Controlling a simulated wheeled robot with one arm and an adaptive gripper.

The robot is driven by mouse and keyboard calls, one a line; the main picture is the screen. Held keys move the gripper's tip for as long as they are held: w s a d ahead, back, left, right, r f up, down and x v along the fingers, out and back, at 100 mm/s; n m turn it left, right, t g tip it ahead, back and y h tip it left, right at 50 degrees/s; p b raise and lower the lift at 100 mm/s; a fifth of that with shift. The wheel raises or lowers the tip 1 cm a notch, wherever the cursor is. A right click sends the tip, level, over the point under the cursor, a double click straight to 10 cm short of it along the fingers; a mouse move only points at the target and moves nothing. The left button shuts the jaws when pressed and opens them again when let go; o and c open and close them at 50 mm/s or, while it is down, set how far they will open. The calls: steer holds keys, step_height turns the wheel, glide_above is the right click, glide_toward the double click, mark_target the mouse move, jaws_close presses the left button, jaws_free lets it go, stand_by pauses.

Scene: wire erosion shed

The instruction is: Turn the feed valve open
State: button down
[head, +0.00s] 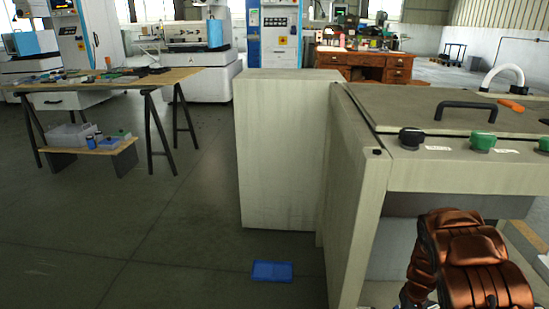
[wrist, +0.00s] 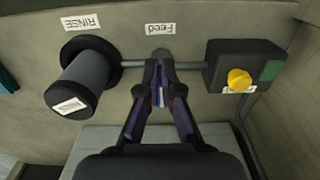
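In the wrist view, the "Feed" label (wrist: 160,29) appears upside down on a beige panel. Below it, the feed valve (wrist: 161,54) shows as a grey fitting on a thin horizontal pipe. Its lower part is hidden by my fingers. My gripper (wrist: 159,88) is right at the valve, with its dark fingers nearly together and a thin bluish strip between them. It looks shut on the valve's handle, most of which is hidden. In the head view, neither the valve nor my gripper shows; my copper-coloured arm reaches in beneath the bench top.
A black cylinder (wrist: 79,84) under the "RINSE" label is close on the left. A dark box (wrist: 243,68) with a yellow knob and green patch is on the right. In the head view, the bench (head: 450,178) carries several knobs and a black handle; a blue tray (head: 272,271) lies on the floor.

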steer(key=shift+w+r, duration=0.15)
steer(key=shift+w, duration=0.05)
